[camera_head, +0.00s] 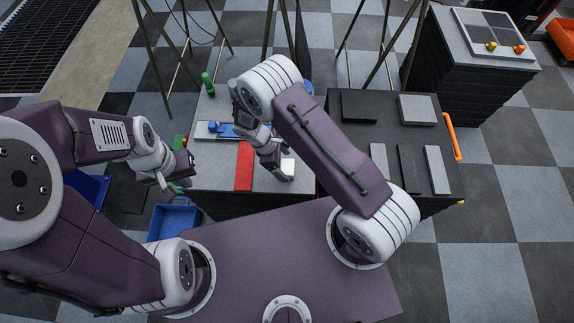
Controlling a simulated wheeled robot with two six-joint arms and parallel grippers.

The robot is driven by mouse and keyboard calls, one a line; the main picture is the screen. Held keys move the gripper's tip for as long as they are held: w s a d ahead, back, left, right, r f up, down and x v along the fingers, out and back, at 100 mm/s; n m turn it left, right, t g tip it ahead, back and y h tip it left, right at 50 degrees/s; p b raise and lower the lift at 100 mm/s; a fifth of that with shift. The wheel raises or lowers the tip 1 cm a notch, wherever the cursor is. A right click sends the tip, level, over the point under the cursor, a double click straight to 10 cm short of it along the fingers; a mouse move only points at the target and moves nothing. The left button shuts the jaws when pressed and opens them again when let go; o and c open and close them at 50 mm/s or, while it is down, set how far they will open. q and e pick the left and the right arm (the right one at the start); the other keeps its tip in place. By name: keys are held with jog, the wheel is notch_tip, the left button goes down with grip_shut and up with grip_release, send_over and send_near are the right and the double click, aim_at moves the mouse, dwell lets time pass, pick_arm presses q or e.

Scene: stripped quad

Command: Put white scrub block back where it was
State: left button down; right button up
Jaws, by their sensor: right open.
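A small white block (287,169), which looks like the white scrub block, is on the grey table top (213,178) near its front edge, to the right of a red strip (244,166). My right gripper (276,164) is open and points down right beside the white block. Its fingers partly hide the block, and I cannot tell whether they touch it. My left gripper (176,186) is at the left edge of the table, close to a green item (175,189). Its fingers are too small to read.
A blue tray with tools (205,131) and a green bottle (207,84) stand further back. A blue bin (175,218) is below left. A dark-topped cabinet (340,140) with grey and black slabs (409,168) is at right. Tripod legs (155,70) stand behind.

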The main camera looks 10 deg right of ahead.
jog(key=s+p+v, duration=0.1)
jog(key=v, duration=0.8)
jog(key=s+d+r+m+t+y, duration=0.1)
jog(key=s+d+r+m+y, duration=0.1)
jog(key=s+d+r+m, duration=0.2)
jog(key=s+d+r+m+t+y, duration=0.1)
jog(key=s+d+r+m+y, duration=0.1)
jog(key=s+d+r+m, duration=0.2)
jog(key=d+r+m, duration=0.3)
jog(key=r+m, duration=0.2)
jog(key=m, duration=0.2)
jog(key=shift+s+d+r, duration=0.15)
jog(key=shift+s+d, duration=0.1)
jog(key=shift+s, duration=0.05)
notch_tip(320, 180, up, 9)
jog(key=p, duration=0.9)
jog(key=shift+r, duration=0.2)
